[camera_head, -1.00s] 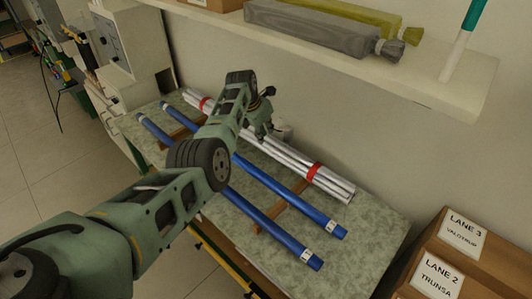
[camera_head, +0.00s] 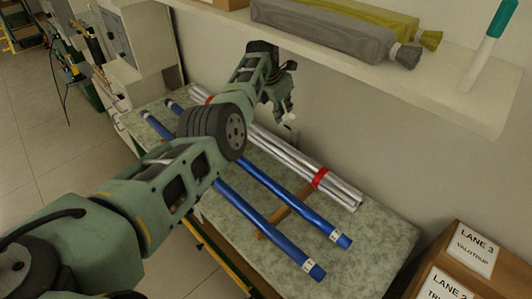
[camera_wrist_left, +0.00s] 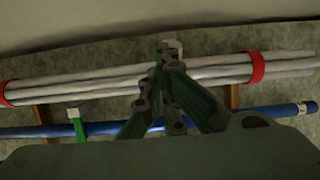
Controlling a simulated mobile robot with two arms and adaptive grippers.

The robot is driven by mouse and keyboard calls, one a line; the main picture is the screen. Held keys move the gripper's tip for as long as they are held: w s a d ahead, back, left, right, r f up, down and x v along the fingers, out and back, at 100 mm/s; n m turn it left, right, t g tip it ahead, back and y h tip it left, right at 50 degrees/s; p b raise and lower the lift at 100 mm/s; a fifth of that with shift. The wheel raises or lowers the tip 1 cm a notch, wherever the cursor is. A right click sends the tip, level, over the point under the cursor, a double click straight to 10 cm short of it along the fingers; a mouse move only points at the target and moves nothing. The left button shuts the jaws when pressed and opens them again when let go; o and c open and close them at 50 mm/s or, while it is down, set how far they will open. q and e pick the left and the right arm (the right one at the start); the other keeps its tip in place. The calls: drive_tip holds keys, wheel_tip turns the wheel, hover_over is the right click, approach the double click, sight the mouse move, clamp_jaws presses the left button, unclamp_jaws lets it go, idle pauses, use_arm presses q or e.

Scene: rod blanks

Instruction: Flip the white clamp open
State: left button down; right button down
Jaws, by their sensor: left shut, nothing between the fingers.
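The white clamp (camera_head: 290,118) is a small pale piece at the back of the silver rod bundle (camera_head: 285,152), mostly covered by my left gripper (camera_head: 284,108). In the left wrist view the white clamp (camera_wrist_left: 174,46) shows just beyond my shut, empty fingertips (camera_wrist_left: 165,48). The fingers reach over the bundle (camera_wrist_left: 105,83) there, right beside the clamp. I cannot tell whether they touch it or how far it is open. My right gripper is not in view.
Red bands (camera_head: 320,178) hold the bundle. Blue rods (camera_head: 270,227) lie in front on wooden supports (camera_head: 290,205). A green piece with a white top (camera_wrist_left: 76,120) stands by a blue rod. A shelf (camera_head: 400,75) overhangs the bench behind; boxes (camera_head: 470,250) stand at right.

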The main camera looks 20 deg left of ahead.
use_arm(q)
drive_tip(key=shift+d+r, duration=0.15)
drive_tip(key=shift+d, duration=0.15)
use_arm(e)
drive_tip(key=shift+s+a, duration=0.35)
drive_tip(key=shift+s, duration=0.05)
use_arm(q)
drive_tip(key=shift+a, duration=0.15)
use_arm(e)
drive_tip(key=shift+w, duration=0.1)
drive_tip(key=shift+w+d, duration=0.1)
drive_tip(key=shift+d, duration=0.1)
